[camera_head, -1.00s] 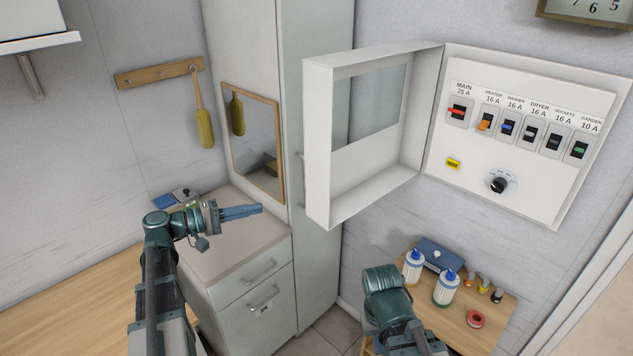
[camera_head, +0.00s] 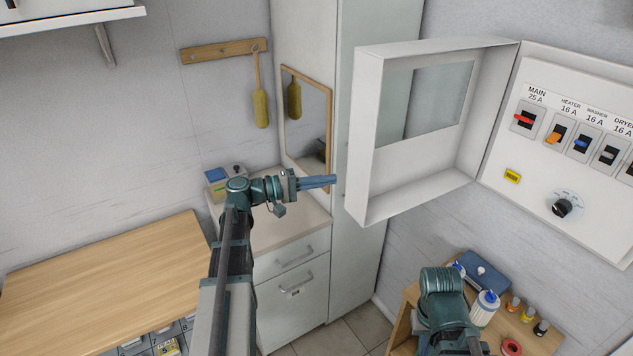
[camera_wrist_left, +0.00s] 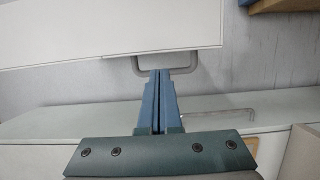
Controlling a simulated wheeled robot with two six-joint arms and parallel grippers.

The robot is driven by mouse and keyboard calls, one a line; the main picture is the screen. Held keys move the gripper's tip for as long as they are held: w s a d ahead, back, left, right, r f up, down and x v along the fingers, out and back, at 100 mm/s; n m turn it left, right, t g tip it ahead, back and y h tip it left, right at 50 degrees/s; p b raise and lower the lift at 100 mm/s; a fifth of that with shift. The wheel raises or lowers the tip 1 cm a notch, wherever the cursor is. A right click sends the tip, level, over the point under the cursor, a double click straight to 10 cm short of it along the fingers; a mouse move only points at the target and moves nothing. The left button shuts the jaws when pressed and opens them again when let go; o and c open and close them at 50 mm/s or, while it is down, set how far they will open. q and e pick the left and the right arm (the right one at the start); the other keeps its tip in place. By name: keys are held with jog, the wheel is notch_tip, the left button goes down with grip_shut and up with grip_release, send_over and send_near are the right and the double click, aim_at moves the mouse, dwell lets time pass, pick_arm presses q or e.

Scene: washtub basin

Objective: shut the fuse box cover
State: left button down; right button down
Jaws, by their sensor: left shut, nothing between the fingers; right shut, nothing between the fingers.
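The fuse box (camera_head: 575,200) is on the wall at the right, with its switches exposed. Its white cover (camera_head: 415,165) stands wide open to the left, hinged on the box's left side, with a window in it. My left gripper (camera_head: 334,180) is shut and empty, just left of the cover's free edge in the picture; I cannot tell if they touch. In the left wrist view the gripper (camera_wrist_left: 160,73) points at a grey U-shaped handle (camera_wrist_left: 165,70) beside a white panel (camera_wrist_left: 100,30), apparently the cover. My right gripper is not visible; only its arm shows.
A tall cabinet (camera_head: 360,270) stands behind the cover, beside a low drawer cabinet (camera_head: 290,285) and a framed mirror (camera_head: 307,125). A small wooden table (camera_head: 403,325) with bottles (camera_head: 484,308) is below the box. A wooden worktop (camera_head: 110,280) lies at left.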

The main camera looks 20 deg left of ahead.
pick_arm(q)
jog(key=x, duration=0.4)
jog(key=shift+w+d, duration=0.3)
jog(key=shift+s, duration=0.15)
